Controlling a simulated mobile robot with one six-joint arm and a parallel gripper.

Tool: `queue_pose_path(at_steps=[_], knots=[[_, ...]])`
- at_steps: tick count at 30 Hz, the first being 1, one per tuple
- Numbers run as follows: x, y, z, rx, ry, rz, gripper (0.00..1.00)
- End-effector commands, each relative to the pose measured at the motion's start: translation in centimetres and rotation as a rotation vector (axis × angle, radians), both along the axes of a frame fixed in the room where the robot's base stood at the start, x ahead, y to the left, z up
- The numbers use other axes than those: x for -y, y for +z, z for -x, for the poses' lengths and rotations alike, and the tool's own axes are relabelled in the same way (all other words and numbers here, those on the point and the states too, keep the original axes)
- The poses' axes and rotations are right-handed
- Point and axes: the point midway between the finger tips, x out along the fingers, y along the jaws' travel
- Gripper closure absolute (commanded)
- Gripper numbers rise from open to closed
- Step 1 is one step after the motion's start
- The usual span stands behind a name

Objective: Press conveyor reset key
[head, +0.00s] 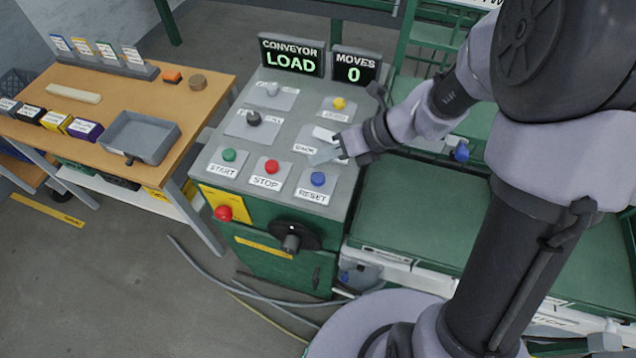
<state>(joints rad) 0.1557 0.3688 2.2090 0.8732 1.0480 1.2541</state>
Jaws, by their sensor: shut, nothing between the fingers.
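The reset key is a blue round button (318,179) on a light plate at the front right of the grey control panel (205,177). A label reading RESET (312,196) lies in front of it. My gripper (318,158) is shut and empty, with its tip pointing left just behind the blue button and apart from it in the picture. I cannot tell its height above the panel. The gripper partly covers the plate behind the reset button. The conveyor display (291,55) reads LOAD, and the moves display (356,65) reads 0.
A red STOP button (271,166) and green START button (229,155) sit left of reset. A yellow button (339,103), black knob (254,118) and grey knob (272,89) are farther back. A red knob (223,213) and black handwheel (291,240) project from the front.

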Motion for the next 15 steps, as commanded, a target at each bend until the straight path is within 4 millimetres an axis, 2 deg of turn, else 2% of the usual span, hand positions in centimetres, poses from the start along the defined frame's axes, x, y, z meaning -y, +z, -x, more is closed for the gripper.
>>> queue_pose_path(at_steps=[1, 6, 15], knots=[[0.0, -1.4, 0.0, 0.000, 0.000, 0.000, 1.00], [0.0, -3.2, 0.0, 0.000, 0.000, 0.000, 1.00], [0.0, -3.4, 0.0, 0.000, 0.000, 0.000, 1.00]])
